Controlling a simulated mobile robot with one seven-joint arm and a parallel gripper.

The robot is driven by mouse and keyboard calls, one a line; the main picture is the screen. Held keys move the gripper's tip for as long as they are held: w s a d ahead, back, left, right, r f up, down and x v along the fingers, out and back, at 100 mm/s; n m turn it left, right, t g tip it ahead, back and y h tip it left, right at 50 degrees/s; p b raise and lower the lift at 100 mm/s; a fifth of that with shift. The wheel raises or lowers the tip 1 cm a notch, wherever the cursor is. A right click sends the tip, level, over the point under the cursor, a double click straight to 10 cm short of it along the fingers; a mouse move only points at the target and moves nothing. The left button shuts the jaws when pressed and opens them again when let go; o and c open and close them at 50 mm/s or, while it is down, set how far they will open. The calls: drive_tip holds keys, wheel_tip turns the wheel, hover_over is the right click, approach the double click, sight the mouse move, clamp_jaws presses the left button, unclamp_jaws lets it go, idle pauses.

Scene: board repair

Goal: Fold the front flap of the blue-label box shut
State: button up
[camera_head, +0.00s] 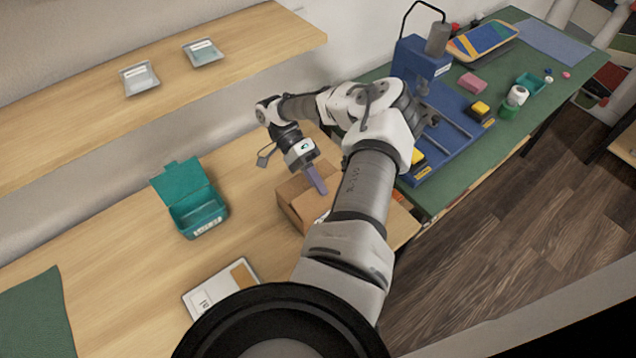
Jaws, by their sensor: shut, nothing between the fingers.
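A brown cardboard box (291,208) sits on the wooden worktop, right of the picture's middle-left teal case. A small pale label patch shows low on its near side, but its colour is hard to tell. My gripper (320,188) is shut and empty, pointing down at the top of the box. Its fingers overlap the box in the picture; I cannot tell whether they touch it. My own forearm hides the right part of the box, so the front flap and its angle cannot be made out.
An open teal case (197,213) stands left of the box. A white tray-like device (212,292) lies nearer. Two small trays (138,78) (202,53) sit on the shelf (60,120). A blue press (424,62) stands on the green mat (500,112) at right.

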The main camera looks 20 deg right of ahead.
drive_tip(key=o, duration=0.5)
